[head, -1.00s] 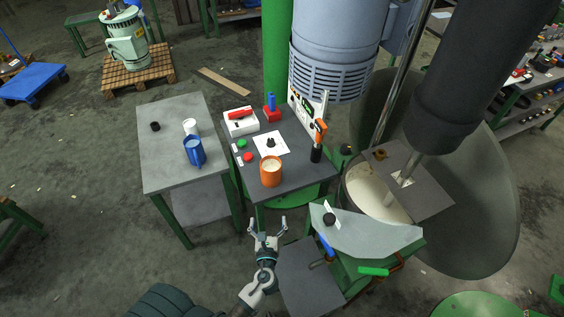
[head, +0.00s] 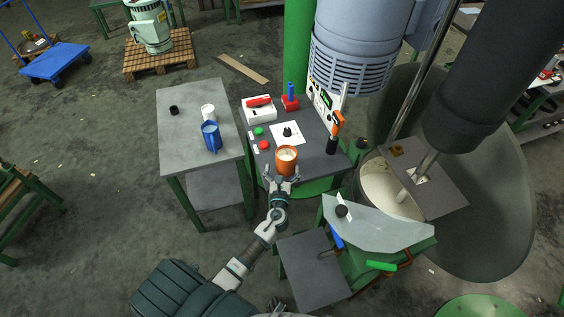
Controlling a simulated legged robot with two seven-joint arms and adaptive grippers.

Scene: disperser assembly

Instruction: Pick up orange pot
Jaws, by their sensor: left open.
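The orange pot (head: 286,161) stands upright near the front edge of the dark control table (head: 315,169). Pale contents show in its open top. My left gripper (head: 281,172) is open at the pot's near side. Its two fingers point away from me toward the pot, one to each side of its lower front. I cannot tell whether they touch it. My right gripper is not in view.
A grey table (head: 180,142) to the left holds a blue pitcher (head: 211,137), a white cup (head: 208,112) and a small black item. Behind the pot are a black knob, red and green buttons and an orange-handled tool (head: 336,128). The mixing vessel (head: 382,190) is to the right.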

